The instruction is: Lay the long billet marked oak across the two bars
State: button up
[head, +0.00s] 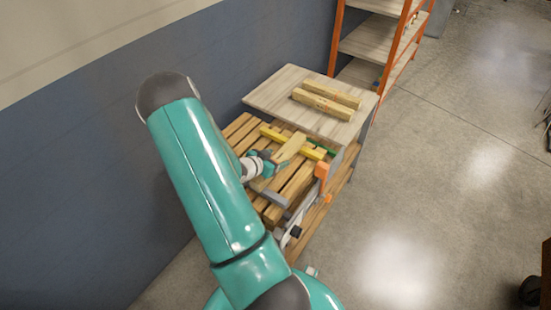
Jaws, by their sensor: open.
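A pale wooden billet (290,149) lies over the slatted wooden rack, crossing above a yellow bar (312,153). The yellow bar also shows on the billet's other side. A green bar (322,148) shows just behind it, mostly hidden. My gripper (274,162) is open at the near end of the billet, around or beside it; I cannot tell which. Two more long billets (322,104) (335,93) lie side by side on the pale tabletop behind. Small dark marks show on them, too small to read. My arm hides part of the rack.
The slatted rack (240,126) stands against the blue wall. The pale tabletop (278,85) adjoins it at the back. Orange pieces (322,170) and grey parts (275,199) sit at its right and near edges. Orange-framed shelves (368,40) stand behind.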

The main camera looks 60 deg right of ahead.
jog(key=v, duration=1.2)
jog(key=shift+s, duration=0.1)
jog(key=w+a+r+n+t+y, duration=0.2)
jog(key=w+a+r+t, duration=0.15)
jog(key=w, duration=0.35)
jog(key=w+a+r+n+t+y, duration=0.1)
jog(key=w+a+r+n+t, duration=0.15)
jog(key=w+a+t, duration=0.4)
jog(key=w+a+r+n+t+y, duration=0.2)
jog(key=w+a+r+n+y, duration=0.25)
jog(key=w+a+r, duration=0.4)
jog(key=s+a+r+n+y, duration=0.3)
jog(key=a+r, duration=0.2)
jog(key=a, duration=0.3)
jog(key=s+a+r+n+y, duration=0.35)
jog(key=a+r, duration=0.25)
jog(key=a, duration=0.2)
jog(key=s+a+r+n+g+h, duration=0.1)
jog(key=s+a+r+n, duration=0.1)
jog(key=s, duration=0.5)
jog(key=s+a+r+n+g, duration=0.1)
jog(key=s+n, duration=0.3)
jog(key=s, duration=0.4)
jog(key=shift+a+r+h, duration=0.4)
jog(key=shift+a+r, duration=0.25)
jog(key=shift+r, duration=0.1)
